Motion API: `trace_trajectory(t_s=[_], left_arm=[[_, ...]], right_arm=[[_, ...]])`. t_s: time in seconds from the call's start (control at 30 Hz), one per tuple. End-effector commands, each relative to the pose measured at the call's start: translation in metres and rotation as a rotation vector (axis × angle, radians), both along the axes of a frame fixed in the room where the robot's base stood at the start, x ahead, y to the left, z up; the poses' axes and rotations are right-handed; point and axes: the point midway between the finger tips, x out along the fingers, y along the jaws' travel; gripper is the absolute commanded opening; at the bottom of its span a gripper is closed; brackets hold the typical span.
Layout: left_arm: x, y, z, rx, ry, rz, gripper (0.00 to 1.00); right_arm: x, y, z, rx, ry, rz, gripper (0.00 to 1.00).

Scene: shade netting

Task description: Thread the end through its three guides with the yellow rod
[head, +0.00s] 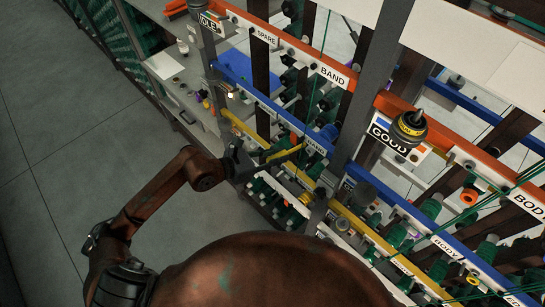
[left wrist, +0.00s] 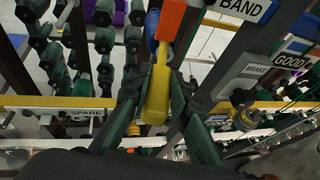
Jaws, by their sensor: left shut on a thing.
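My left gripper (head: 246,164) is shut on the yellow rod (head: 284,153) at the rack's front, below the blue rail. The rod points right, with its far tip near the BAND label on that rail. In the left wrist view, the yellow rod (left wrist: 155,95) stands between the two fingers of my left gripper (left wrist: 157,112). A thin green end (head: 318,75) hangs down past the orange rail toward the rod's tip; I cannot tell whether they touch. The three guides are too small to tell apart. My right gripper is not in view.
An orange rail (head: 285,42), a blue rail (head: 262,98) and a yellow rail (head: 245,128) cross the rack. A grey post (head: 371,90) stands right of the rod. Green spools crowd behind. Open grey floor (head: 60,130) lies to the left.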

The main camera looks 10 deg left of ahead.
Motion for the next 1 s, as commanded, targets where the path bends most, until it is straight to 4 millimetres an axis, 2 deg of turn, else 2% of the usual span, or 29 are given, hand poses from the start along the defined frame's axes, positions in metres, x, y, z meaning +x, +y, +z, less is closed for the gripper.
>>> trace_trajectory(t_s=[0.23,1.0], left_arm=[[0.011,-0.014,0.001,-0.002,-0.001,-0.001,0.00],[0.039,-0.047,0.000,-0.001,0.001,-0.001,0.00]], right_arm=[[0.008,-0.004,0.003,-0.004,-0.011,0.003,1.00],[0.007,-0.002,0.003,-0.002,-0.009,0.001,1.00]])
